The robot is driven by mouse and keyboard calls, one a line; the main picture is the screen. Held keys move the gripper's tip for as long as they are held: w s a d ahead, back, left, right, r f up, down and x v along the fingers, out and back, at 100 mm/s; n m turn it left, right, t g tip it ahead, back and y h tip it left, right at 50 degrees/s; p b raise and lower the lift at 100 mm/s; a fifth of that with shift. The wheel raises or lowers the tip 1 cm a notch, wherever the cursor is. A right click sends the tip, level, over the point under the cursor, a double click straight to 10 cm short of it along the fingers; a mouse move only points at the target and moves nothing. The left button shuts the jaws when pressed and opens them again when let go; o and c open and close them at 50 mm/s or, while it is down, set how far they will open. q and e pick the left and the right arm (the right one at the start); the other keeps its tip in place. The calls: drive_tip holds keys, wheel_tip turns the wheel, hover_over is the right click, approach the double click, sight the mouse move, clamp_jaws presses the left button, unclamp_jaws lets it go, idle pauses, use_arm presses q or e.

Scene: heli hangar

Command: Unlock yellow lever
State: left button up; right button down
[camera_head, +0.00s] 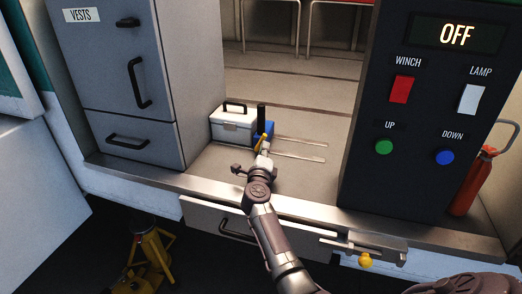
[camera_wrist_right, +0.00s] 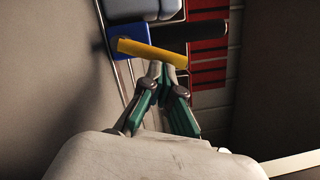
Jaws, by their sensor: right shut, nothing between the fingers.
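The yellow lever (camera_head: 258,144) is on a blue block (camera_head: 266,128) with an upright black handle (camera_head: 261,116), on the floor beside a white case. In the right wrist view the yellow lever (camera_wrist_right: 152,52) is a slanted bar across the blue block (camera_wrist_right: 128,42), with the black handle (camera_wrist_right: 195,32) beyond. My right gripper (camera_head: 265,148) reaches in from below in the head view. In the wrist view its fingertips (camera_wrist_right: 161,70) are together and empty, close to the lever's near edge. I cannot tell whether they touch it. My left gripper is not in view.
A white case (camera_head: 233,123) stands left of the block, beside a grey cabinet (camera_head: 150,80). A dark control panel (camera_head: 430,110) and a red extinguisher (camera_head: 469,180) stand right. A drawer (camera_head: 222,221) and a latch with a yellow knob (camera_head: 366,261) are below the floor edge.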

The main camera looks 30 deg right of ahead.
drive_tip(key=shift+s+r, duration=0.1)
drive_tip(key=shift+r, duration=0.05)
drive_tip(key=p, duration=0.2)
drive_tip(key=r+n+p, duration=0.1)
drive_tip(key=shift+w+a+r+p, duration=0.15)
drive_tip(key=shift+w+p, duration=0.1)
drive_tip(key=shift+p, duration=0.15)
drive_tip(key=shift+f+n, duration=0.35)
drive_tip(key=shift+n, duration=0.05)
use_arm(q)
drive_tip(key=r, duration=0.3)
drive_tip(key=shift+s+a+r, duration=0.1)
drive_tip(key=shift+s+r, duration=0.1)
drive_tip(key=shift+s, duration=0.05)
use_arm(e)
drive_tip(key=shift+f, duration=0.1)
